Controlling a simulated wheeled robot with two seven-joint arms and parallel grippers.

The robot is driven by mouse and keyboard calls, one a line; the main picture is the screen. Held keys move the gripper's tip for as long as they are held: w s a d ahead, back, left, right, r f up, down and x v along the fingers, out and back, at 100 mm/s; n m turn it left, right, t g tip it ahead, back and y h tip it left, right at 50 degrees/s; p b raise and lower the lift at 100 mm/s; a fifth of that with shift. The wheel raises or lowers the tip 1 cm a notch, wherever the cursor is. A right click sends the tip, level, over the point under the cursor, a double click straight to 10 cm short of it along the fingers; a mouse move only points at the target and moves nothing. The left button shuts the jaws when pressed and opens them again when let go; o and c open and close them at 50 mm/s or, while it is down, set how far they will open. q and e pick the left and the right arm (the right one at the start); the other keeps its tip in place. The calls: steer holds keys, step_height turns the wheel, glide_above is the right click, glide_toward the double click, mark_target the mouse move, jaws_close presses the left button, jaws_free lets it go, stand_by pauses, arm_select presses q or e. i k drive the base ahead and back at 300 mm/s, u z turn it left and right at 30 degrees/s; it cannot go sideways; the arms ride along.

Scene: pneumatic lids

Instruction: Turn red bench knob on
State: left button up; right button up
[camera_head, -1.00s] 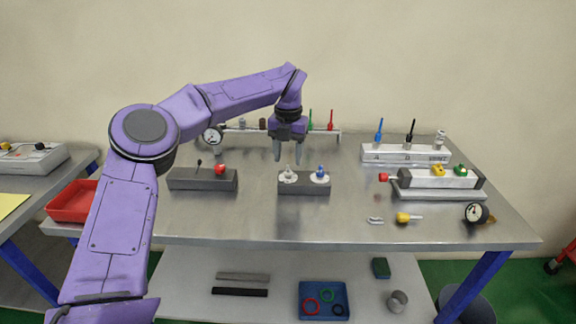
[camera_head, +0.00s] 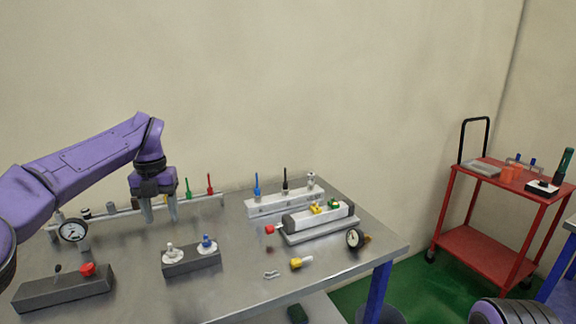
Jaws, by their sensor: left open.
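A red knob (camera_head: 88,269) sits on top of a dark grey block (camera_head: 62,292) at the lower left of the bench, beside a small black lever (camera_head: 58,268). Another red knob (camera_head: 269,229) is on the left end of a grey and white unit (camera_head: 318,222) at the right of the bench. I cannot tell which of them is the bench knob. My left gripper (camera_head: 160,212) is open and empty, pointing down above the back of the bench, apart from both knobs. My right gripper is out of view.
A dark block with a white and a blue fitting (camera_head: 206,243) stands near my left gripper. A rail with green and red pegs (camera_head: 209,186) is behind it. Gauges (camera_head: 72,230) stand at both sides. A red cart (camera_head: 487,240) is at the right.

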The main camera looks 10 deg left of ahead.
mark_target(88, 269)
steer(key=k, duration=1)
